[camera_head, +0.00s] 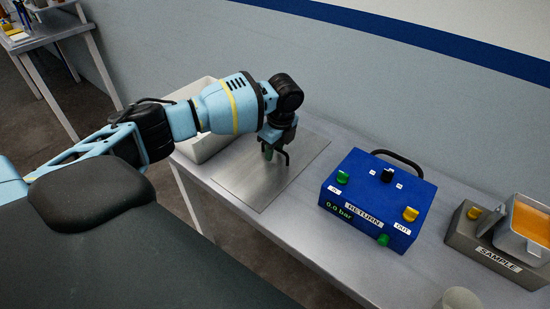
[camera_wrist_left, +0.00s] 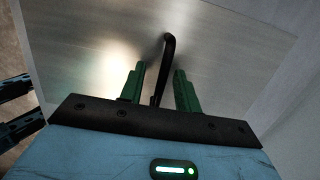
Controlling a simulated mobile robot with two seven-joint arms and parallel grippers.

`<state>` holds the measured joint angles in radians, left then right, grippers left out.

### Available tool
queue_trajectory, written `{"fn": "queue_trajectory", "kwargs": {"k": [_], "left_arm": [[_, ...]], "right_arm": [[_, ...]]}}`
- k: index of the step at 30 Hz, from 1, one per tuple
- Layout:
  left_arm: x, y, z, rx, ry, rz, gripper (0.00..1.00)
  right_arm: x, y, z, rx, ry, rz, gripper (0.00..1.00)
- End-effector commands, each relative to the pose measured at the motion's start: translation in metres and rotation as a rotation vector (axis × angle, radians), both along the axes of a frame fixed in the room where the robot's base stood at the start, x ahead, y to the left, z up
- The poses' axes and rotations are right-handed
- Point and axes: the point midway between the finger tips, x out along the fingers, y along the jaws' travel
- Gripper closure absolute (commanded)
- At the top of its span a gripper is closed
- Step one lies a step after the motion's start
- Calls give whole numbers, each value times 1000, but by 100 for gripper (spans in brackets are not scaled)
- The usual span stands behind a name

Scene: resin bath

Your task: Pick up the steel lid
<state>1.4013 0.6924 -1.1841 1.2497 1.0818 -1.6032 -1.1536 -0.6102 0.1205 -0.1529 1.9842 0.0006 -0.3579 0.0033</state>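The steel lid (camera_head: 243,186) is a flat, square grey plate lying level on the bench, with a black bar handle (camera_head: 286,157) near its middle. My left gripper (camera_head: 268,153) is over the lid, pointing down at the handle. In the left wrist view the lid (camera_wrist_left: 90,50) fills much of the picture. There the green fingers of the left gripper (camera_wrist_left: 160,70) are apart, and the black handle (camera_wrist_left: 168,55) shows between them, with a gap on each side. What lies under the lid is hidden. My right gripper is not in view.
A blue box (camera_head: 345,205) with knobs, marked RETURN, stands right of the lid. Further right are a grey block (camera_head: 470,243) marked SAMPLE and a tray (camera_head: 512,236) of orange liquid. A pale bin (camera_head: 205,148) stands behind my left arm, at the lid's left.

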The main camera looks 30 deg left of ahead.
Motion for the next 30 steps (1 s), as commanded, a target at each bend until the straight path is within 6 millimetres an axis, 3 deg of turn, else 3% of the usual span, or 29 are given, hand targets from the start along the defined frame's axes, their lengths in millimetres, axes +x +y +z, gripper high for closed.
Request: {"fn": "queue_trajectory", "kwargs": {"k": [5, 13, 30], "left_arm": [[0, 0, 0, 0, -1, 0, 67], [0, 0, 1, 0, -2, 0, 100], [1, 0, 7, -1, -5, -1, 100]], "right_arm": [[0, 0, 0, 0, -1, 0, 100], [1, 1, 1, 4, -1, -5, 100], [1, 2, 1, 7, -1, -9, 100]]}}
